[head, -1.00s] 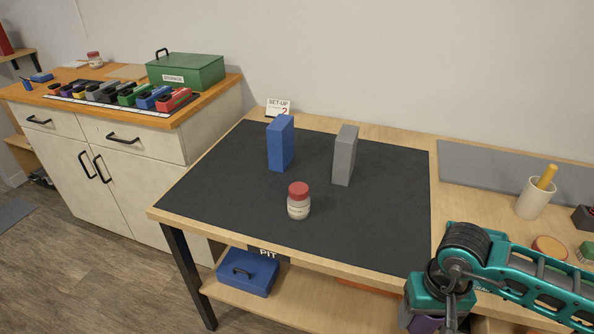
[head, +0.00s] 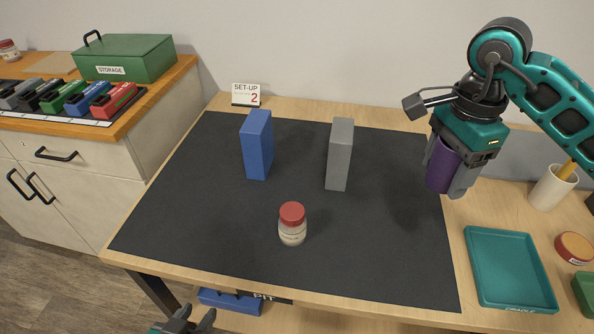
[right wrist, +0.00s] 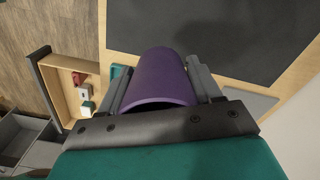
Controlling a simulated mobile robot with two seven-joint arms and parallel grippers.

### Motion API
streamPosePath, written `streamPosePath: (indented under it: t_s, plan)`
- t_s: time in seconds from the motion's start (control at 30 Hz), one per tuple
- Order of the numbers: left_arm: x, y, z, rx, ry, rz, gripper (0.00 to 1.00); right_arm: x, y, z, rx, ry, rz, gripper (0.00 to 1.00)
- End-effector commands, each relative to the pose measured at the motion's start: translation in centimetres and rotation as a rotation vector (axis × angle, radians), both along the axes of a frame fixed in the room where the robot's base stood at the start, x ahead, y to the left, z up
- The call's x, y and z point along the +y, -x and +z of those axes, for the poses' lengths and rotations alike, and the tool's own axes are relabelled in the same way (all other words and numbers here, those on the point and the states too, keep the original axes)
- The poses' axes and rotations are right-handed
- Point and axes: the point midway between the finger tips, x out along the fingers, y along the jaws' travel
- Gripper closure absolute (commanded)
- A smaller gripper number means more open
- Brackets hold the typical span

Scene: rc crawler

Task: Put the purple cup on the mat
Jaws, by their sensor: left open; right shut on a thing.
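The purple cup (head: 441,168) is held between the fingers of my right gripper (head: 452,178), above the right edge of the black mat (head: 220,230). In the right wrist view the cup (right wrist: 163,80) sits between both fingers, its rim towards the camera. A dark shadow lies on the mat below and left of it. My left gripper (head: 188,322) is at the bottom edge of the head view, in front of the table, partly cut off, open and apart from everything.
A blue block (head: 257,146), a grey block (head: 339,155) and a red-lidded jar (head: 292,224) stand on the mat. A teal tray (head: 510,268) and a white holder (head: 551,188) are at the right. The mat's front right area is clear.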

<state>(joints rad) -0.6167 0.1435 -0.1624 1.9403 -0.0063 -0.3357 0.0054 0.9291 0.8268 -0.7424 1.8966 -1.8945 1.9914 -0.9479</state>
Motion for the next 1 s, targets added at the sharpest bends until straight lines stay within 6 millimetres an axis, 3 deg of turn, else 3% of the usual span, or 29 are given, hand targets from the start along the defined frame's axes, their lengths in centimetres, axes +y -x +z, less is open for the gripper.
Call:
streamPosePath:
  t_s: [0.2, 0.33, 0.53, 0.8, 1.0]
  plan:
    - [0.0, 0.3, -0.2, 0.006, 0.001, -0.001, 0.57, -0.3, 0.0, 0.7, -0.001, -0.001, -0.051, 0.66]
    - [-0.1, 0.5, -0.7, 0.010, 0.001, 0.000, 0.57, -0.2, 0.1, -0.6, 0.002, -0.002, -0.048, 0.66]
    - [-0.1, 0.7, -1.9, 0.020, 0.001, -0.001, 0.57, -0.2, 0.2, -5.5, 0.008, -0.002, -0.049, 0.66]
    - [-0.6, 0.6, -1.9, 0.020, 0.009, -0.008, 0.57, -0.2, 0.2, -12.3, 0.004, -0.002, -0.048, 0.66]
    - [-0.7, 0.0, -1.5, 0.006, 0.012, -0.009, 0.57, -0.2, 0.1, -14.9, -0.001, -0.002, -0.048, 0.66]
